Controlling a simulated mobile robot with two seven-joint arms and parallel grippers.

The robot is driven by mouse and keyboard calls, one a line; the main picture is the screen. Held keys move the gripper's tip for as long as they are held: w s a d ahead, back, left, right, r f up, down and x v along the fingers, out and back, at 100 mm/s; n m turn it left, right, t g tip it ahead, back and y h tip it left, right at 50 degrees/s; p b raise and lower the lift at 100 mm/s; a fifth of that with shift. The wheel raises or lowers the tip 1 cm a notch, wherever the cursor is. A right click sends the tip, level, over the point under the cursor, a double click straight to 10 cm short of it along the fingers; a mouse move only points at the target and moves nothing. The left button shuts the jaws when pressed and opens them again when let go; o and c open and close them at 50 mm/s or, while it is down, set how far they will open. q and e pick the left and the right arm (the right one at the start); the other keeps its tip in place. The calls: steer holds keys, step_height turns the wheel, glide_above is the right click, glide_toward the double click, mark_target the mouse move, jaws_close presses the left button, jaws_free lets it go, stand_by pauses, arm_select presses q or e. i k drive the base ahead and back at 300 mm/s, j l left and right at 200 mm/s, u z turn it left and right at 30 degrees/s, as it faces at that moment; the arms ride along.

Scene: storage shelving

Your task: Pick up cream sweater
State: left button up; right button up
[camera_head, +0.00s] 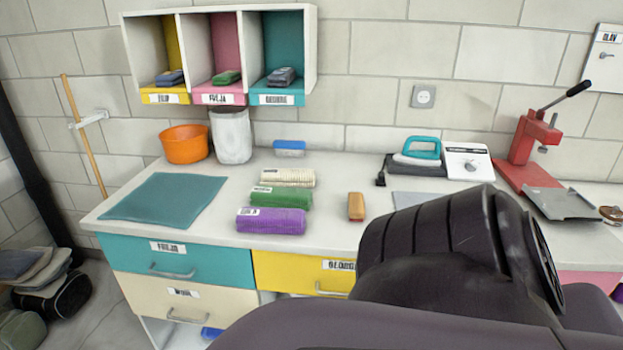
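The cream sweater (287,178) lies folded into a narrow bundle on the white countertop, near the middle of the head view. It is the rearmost of three folded bundles. A green bundle (281,197) lies just in front of it, and a purple bundle (271,221) lies in front of that, near the counter's front edge. The cream bundle is fully in view, apart from a small part at its front left edge by the green one. Neither gripper shows in the head view. A dark part of my own arm fills the lower right, and no fingers can be seen.
A teal mat (165,200) lies left of the bundles. An orange bowl (184,144) and white bucket (231,137) stand behind it. A wooden brush (356,207), iron (418,151) and red press (533,145) are to the right. A cubby shelf (242,59) hangs above.

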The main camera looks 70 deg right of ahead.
mark_target(291, 177)
steer(key=z, duration=2.05)
